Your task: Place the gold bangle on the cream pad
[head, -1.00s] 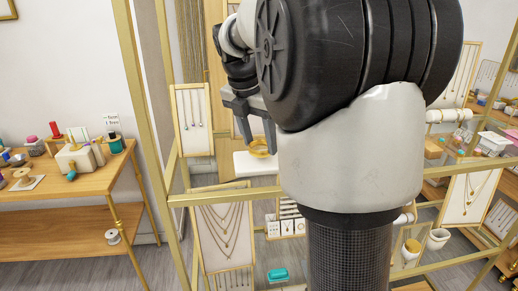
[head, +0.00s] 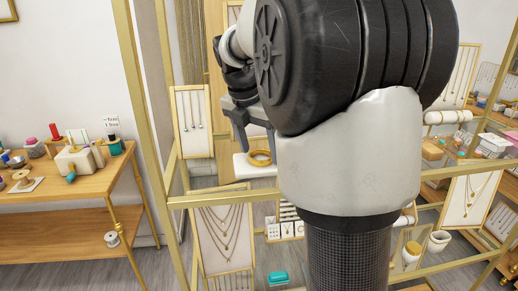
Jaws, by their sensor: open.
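The gold bangle (head: 260,158) lies flat on the white-cream pad (head: 243,168) behind the glass frame, left of my large arm link. My gripper (head: 257,144) is just above and around the bangle, fingers pointing down. The jaws are open, with the left finger clearly visible left of the bangle and the right finger near my arm link. The bangle appears to rest on the pad by itself; whether a finger still touches it cannot be told. My arm link hides the right part of the pad.
A gold-framed rail (head: 225,199) crosses in front of the pad. Framed necklace displays stand near it, one at left (head: 192,110) and one below (head: 224,235). A wooden table (head: 75,180) with spools is at far left.

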